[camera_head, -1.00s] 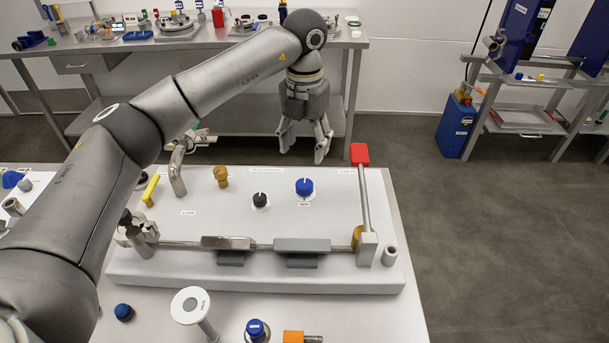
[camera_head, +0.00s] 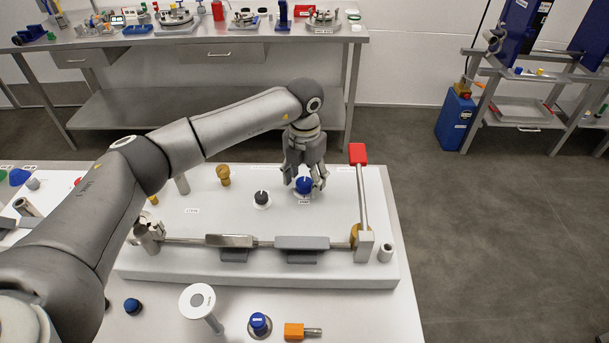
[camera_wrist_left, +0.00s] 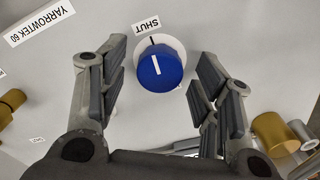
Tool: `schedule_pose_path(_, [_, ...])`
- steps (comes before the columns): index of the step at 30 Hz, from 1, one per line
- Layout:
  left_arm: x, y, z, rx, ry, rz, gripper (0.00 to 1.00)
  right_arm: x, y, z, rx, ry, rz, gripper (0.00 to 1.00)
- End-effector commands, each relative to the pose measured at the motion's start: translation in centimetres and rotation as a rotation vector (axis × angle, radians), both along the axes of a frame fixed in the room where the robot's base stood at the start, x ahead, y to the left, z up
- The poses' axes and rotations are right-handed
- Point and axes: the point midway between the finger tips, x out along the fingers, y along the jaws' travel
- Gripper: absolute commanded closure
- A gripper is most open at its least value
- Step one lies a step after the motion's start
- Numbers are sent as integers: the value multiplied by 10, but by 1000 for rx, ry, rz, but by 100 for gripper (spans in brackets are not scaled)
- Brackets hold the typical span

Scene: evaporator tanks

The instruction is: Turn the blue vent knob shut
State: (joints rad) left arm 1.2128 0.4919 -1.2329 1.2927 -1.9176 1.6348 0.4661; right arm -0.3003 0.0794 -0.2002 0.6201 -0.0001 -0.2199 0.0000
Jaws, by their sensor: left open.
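The blue vent knob (camera_head: 304,186) sits on a white dial on the pale panel (camera_head: 230,240). My left gripper (camera_head: 304,181) is over it, pointing down, with its fingers apart on either side. In the left wrist view the knob (camera_wrist_left: 160,69) shows between the open fingers, with visible gaps on both sides. A white line on its top runs roughly toward a black dial mark beside the label SHUT (camera_wrist_left: 146,25). I cannot tell which end of the line is the pointer. My right gripper is not in view.
A black knob (camera_head: 262,199) is just left of the blue one, with a brass fitting (camera_head: 223,174) beyond. A red-topped lever (camera_head: 359,190) stands upright at the right. A horizontal bar with grey blocks (camera_head: 302,243) crosses the panel's front.

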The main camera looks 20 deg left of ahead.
Motion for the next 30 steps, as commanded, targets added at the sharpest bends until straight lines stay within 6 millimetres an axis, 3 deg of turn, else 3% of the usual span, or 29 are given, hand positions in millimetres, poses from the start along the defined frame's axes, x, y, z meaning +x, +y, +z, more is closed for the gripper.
schedule_pose_path(8, [0,0,-2,0,0,0,42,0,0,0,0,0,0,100])
schedule_pose_path(19, [0,0,-2,0,0,1,88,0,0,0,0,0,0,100])
schedule_pose_path(30, [0,0,-2,1,-1,94,88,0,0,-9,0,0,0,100])
